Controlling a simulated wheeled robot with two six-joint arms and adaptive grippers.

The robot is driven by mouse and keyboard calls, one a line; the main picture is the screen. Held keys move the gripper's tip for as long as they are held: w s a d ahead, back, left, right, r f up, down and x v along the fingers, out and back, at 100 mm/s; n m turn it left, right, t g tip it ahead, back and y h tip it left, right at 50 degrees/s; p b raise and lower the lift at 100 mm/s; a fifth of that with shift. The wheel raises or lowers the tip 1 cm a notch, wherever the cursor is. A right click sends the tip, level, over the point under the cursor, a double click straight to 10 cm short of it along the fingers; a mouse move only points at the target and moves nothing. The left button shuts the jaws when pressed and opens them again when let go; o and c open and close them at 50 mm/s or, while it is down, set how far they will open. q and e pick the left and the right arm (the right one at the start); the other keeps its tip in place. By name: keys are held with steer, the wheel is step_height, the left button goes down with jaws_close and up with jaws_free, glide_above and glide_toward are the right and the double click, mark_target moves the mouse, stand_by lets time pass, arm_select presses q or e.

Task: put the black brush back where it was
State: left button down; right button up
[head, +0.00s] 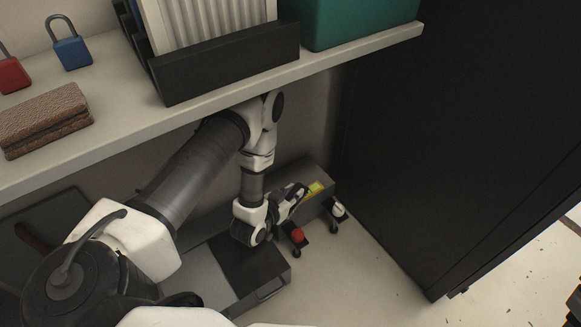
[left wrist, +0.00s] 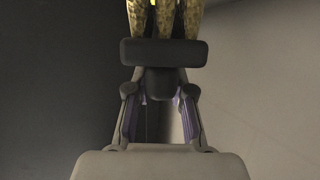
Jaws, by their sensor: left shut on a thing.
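The black brush shows in the left wrist view, with a dark crossbar (left wrist: 163,52) and yellow-brown bristles above it, cut off by the top edge. My left gripper (left wrist: 160,92) is shut on its dark stem, which sits between the two fingers. In the head view my left arm reaches down under the shelf, and the left gripper (head: 291,196) is low beside a grey box. The brush is too small and covered there to make out clearly. My right gripper is not in view.
The pale shelf (head: 355,52) above holds a black rack (head: 230,62), a teal bin (head: 360,18), a brown block (head: 45,118) and padlocks. Below are a grey case (head: 262,291), a red knob (head: 297,235) and a white knob (head: 338,210). A black cabinet (head: 440,130) stands right.

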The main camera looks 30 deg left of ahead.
arm_select(q)
steer(key=w+a+b, duration=0.1)
steer(key=w+a, duration=0.1)
steer(key=w, duration=0.1)
steer(key=w+a+f+b, duration=0.1)
steer(key=w+a+b, duration=0.1)
steer(key=w+a, duration=0.1)
steer(key=w+a+b, duration=0.2)
steer(key=w+a, duration=0.1)
steer(key=w, duration=0.2)
steer(key=shift+w+a+f, duration=0.1)
steer(key=shift+a+f, duration=0.1)
steer(key=shift+a, duration=0.05)
step_height(320, 180, down, 4)
steer(key=b, duration=0.2)
steer(key=shift+d+r+b, duration=0.1)
steer(key=shift+r+b, duration=0.1)
steer(key=shift+b, duration=0.1)
steer(key=shift+r, duration=0.2)
steer(key=shift+f, duration=0.2)
steer(key=c, duration=1)
jaws_free()
